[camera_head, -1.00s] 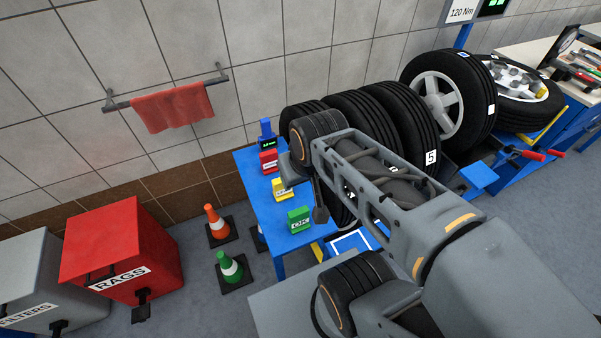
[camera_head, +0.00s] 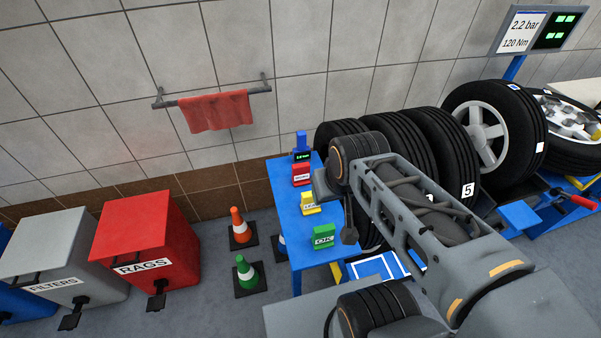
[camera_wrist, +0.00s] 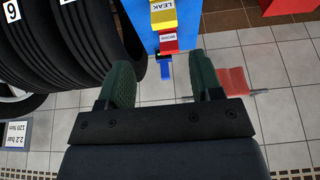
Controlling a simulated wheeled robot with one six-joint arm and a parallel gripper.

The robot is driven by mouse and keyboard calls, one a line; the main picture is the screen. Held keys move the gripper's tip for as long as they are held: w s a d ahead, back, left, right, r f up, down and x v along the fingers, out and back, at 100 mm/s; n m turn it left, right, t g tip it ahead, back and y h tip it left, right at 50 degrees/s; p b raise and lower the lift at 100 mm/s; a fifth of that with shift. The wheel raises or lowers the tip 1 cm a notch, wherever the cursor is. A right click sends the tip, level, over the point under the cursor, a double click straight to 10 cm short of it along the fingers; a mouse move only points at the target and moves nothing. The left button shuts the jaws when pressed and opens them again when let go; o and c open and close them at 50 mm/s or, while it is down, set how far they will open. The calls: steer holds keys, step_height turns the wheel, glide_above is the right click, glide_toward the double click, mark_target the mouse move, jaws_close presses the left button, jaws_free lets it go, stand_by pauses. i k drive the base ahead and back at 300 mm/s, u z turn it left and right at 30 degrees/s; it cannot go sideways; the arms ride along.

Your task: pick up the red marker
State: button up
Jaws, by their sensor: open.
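The red marker (camera_head: 301,175) is a small block with a white label. It stands on the blue table (camera_head: 310,254), between a small blue display stand (camera_head: 301,150) and the yellow marker (camera_head: 310,204). In the wrist view the red marker (camera_wrist: 168,43) is ahead of my gripper (camera_wrist: 160,75), just past the fingertips and near the middle of the gap. My gripper is open, with nothing between its two dark green fingers. In the head view my arm's wrist is right of the red marker, and the fingers are mostly hidden there.
The green marker (camera_head: 323,236) stands at the table's near end.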

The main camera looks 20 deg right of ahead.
mark_target(300, 172)
steer(key=k, duration=1)
steer(key=u, duration=1.85)
steer(key=i, duration=1)
steer(key=z, duration=2.2)
steer(key=i, duration=0.5)
